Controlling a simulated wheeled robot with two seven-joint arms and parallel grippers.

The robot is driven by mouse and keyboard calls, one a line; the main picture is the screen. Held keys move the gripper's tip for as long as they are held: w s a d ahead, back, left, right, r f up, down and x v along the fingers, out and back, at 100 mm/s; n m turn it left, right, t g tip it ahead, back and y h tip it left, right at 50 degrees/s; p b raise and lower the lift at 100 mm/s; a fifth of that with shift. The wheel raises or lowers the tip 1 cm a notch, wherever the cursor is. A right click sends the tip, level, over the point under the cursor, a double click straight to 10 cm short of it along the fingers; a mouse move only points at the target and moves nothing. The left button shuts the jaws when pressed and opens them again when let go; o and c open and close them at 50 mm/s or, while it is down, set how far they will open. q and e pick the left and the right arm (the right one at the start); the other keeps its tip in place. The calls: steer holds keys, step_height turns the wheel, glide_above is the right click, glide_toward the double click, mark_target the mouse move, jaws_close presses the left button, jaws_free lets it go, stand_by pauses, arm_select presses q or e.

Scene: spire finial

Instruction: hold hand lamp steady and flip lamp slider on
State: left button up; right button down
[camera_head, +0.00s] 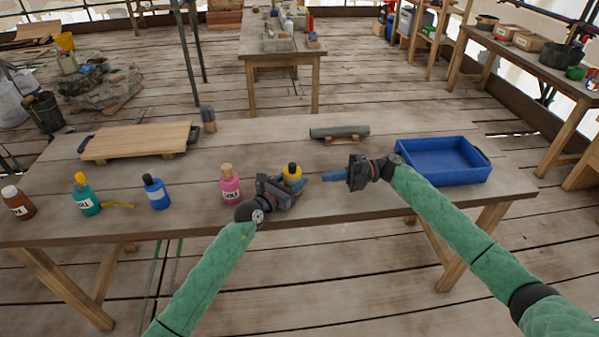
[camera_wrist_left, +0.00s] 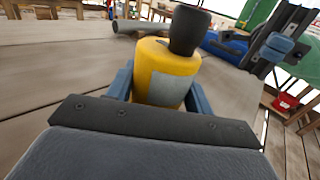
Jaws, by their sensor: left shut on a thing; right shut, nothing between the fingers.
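The hand lamp (camera_head: 292,171) is yellow with a dark cap and stands upright near the table's front edge. My left gripper (camera_head: 288,184) is shut on its body. In the left wrist view the lamp (camera_wrist_left: 165,58) sits between my two blue fingers, with a plain grey patch on its near face. I cannot make out the slider or whether the lamp is lit. My right gripper (camera_head: 326,176) is shut and empty, a short gap to the right of the lamp, pointing at it. It also shows at the upper right of the left wrist view (camera_wrist_left: 278,47).
A pink bottle (camera_head: 230,186) stands close left of my left gripper. Blue (camera_head: 156,193), teal (camera_head: 86,197) and brown (camera_head: 18,203) bottles stand farther left. A blue tray (camera_head: 440,176) lies right, a dark roll (camera_head: 339,131) behind, and a wooden board (camera_head: 140,141) back left.

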mark_target(292, 168)
steer(key=shift+a, duration=0.1)
steer(key=s+a, duration=0.2)
steer(key=a, duration=0.8)
steer(key=w, duration=0.2)
steer(key=w+d, duration=0.1)
steer(key=w, duration=0.1)
steer(key=shift+w, duration=0.15)
steer(key=shift+w, duration=0.1)
